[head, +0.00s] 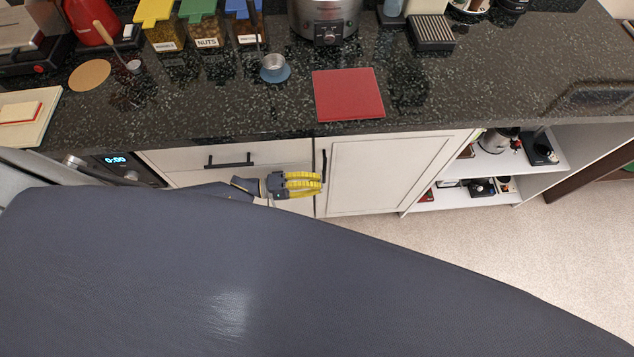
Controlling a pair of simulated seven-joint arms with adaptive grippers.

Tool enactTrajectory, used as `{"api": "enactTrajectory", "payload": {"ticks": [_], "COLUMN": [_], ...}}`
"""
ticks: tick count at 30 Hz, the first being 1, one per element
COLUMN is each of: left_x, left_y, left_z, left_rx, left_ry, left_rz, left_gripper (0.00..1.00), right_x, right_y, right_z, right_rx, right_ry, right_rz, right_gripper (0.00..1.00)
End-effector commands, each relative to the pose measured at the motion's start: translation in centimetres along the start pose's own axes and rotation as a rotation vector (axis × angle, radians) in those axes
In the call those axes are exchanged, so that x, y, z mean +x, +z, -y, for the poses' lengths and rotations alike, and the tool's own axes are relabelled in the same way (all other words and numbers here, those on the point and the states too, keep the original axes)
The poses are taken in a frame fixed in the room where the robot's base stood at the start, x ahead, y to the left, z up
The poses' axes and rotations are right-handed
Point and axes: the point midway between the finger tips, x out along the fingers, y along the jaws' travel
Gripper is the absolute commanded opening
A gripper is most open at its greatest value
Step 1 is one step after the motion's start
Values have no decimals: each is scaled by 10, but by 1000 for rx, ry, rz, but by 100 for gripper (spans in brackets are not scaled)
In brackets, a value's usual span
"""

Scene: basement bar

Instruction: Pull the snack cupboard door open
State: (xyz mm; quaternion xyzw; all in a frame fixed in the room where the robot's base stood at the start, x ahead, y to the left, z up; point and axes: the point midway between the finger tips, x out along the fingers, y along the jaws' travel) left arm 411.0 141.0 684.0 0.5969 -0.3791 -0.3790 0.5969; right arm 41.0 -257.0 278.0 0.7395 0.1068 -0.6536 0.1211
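The snack cupboard door (390,172) is a pale panel under the dark counter, right of the drawers. It looks shut, flush with the cabinet front. Its upright black handle (323,164) is at the door's left edge. My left gripper (319,184) comes in from the left in front of the drawers, its yellow fingers pointing right. The fingertips are at the lower part of the handle in the picture. I cannot tell whether they touch it or close around it. Only a narrow gap shows between the fingers. My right gripper is not in view.
A drawer (270,152) with a black bar handle is left of the door. Open shelves (535,170) with small appliances are to its right. A red mat (347,94) lies on the counter (240,108) above. Bare floor (560,245) shows at the right.

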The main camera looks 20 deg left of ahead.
Motion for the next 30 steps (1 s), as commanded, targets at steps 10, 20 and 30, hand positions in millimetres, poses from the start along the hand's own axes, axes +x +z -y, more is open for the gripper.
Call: {"api": "enactTrajectory", "payload": {"ticks": [10, 20, 30], "left_x": [-11, -66, -110], "left_y": [0, 0, 0], "left_z": [1, 1, 1], "left_rx": [-1, -1, -1], "left_ry": [-2, -3, -1], "left_rz": [0, 0, 0], "left_gripper": [0, 0, 0], "right_x": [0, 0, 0], "right_y": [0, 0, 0], "right_z": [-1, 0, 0], "right_rx": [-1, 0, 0], "right_ry": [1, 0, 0], "right_rz": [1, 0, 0], "right_gripper": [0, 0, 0]}}
